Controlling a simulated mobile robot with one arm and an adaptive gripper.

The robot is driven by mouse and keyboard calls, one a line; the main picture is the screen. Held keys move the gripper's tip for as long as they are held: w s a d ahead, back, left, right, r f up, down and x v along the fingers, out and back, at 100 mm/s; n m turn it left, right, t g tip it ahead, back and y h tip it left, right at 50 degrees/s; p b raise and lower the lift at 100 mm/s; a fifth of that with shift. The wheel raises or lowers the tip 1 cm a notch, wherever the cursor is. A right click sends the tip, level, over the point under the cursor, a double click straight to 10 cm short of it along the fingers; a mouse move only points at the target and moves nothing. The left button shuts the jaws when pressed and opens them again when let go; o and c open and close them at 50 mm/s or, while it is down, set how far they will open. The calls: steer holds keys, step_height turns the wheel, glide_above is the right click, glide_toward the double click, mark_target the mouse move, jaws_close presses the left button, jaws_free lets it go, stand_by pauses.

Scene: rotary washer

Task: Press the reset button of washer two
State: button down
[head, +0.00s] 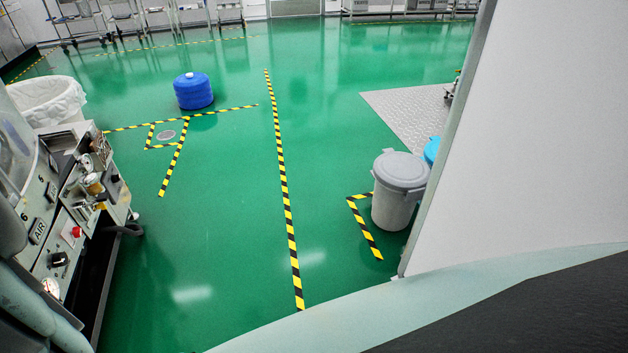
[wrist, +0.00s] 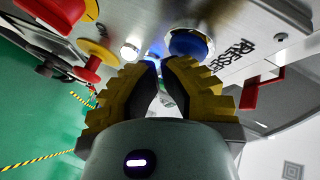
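In the wrist view, a blue round button (wrist: 188,43) in a metal ring sits on a grey panel, beside dark lettering that seems to read RESET. My gripper (wrist: 159,64) has yellow-and-dark fingers drawn close together, with tips just below and left of the blue button. The fingers hold nothing that I can see. Contact between tips and panel cannot be made out. No number identifying the washer is legible on this panel. My gripper is not visible in the head view.
In the wrist view, a red mushroom knob (wrist: 95,57) and a red-and-yellow button (wrist: 72,12) are left of my fingers; a red switch (wrist: 262,88) is right. The head view shows a control panel (head: 62,225), a grey bin (head: 398,190), a blue container (head: 193,91) and open green floor.

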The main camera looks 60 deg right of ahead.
steer(key=shift+s+d+p, duration=0.4)
steer(key=shift+s+d, duration=0.05)
steer(key=shift+r, duration=0.1)
steer(key=s+d+p, duration=0.2)
steer(key=s+d, duration=0.1)
steer(key=shift+s+d, duration=0.1)
steer(key=shift+d, duration=0.25)
stand_by(0.7)
